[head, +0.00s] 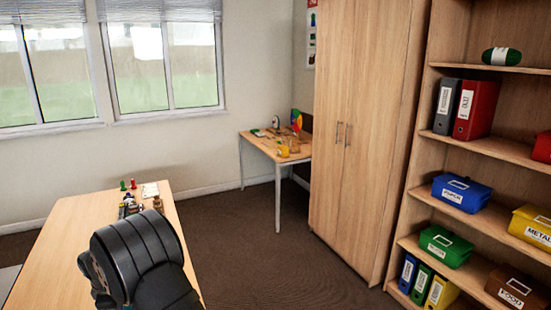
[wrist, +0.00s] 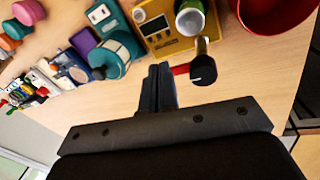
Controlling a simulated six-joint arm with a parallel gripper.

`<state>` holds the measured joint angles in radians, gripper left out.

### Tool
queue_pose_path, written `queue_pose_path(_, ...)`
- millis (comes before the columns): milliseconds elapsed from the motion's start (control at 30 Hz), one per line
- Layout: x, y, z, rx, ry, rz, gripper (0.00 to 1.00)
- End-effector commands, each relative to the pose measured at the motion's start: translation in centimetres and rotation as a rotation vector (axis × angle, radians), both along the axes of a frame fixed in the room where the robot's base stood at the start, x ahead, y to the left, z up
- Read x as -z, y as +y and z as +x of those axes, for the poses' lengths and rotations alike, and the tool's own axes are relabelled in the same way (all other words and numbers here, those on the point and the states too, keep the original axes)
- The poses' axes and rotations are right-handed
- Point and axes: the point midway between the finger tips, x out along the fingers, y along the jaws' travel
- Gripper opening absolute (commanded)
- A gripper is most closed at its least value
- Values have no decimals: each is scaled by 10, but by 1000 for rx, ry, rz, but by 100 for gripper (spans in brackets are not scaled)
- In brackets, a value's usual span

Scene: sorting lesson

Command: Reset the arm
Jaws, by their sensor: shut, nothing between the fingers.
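My gripper (wrist: 160,70) is shut and empty in the wrist view, its two dark fingers together above the wooden desk. The desk (head: 50,260) also shows in the head view, with my dark arm over its near part; the fingertips cannot be made out there. Close to the fingertips in the wrist view is a yellow device (wrist: 172,46) with a green and silver can (wrist: 190,18) at it. A black-ended item with a red part (wrist: 202,68) is just right of the fingers; I cannot tell if they touch.
A teal rounded object (wrist: 115,54) lies left of the fingers, and a red bowl (wrist: 272,28) stands at the upper right. Several small items crowd the left. In the head view, a wooden cabinet (head: 365,130), shelves with labelled boxes (head: 462,193) and a small side table (head: 262,146) stand beyond.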

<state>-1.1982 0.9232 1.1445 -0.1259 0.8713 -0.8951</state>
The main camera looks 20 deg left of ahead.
Motion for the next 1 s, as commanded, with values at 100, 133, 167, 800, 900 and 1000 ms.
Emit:
queue_pose_path(100, 0, 0, -4, -87, 2, -27, 0)
queue_pose_path(133, 0, 0, -5, -109, 3, -33, 0)
queue_pose_path(167, 0, 0, -6, -131, 3, -40, 0)
queue_pose_path(800, 0, 0, -24, -535, 28, -137, 0)
queue_pose_path(900, 0, 0, -25, -554, 31, -141, 0)
queue_pose_path(1000, 0, 0, -27, -560, 32, -142, 0)
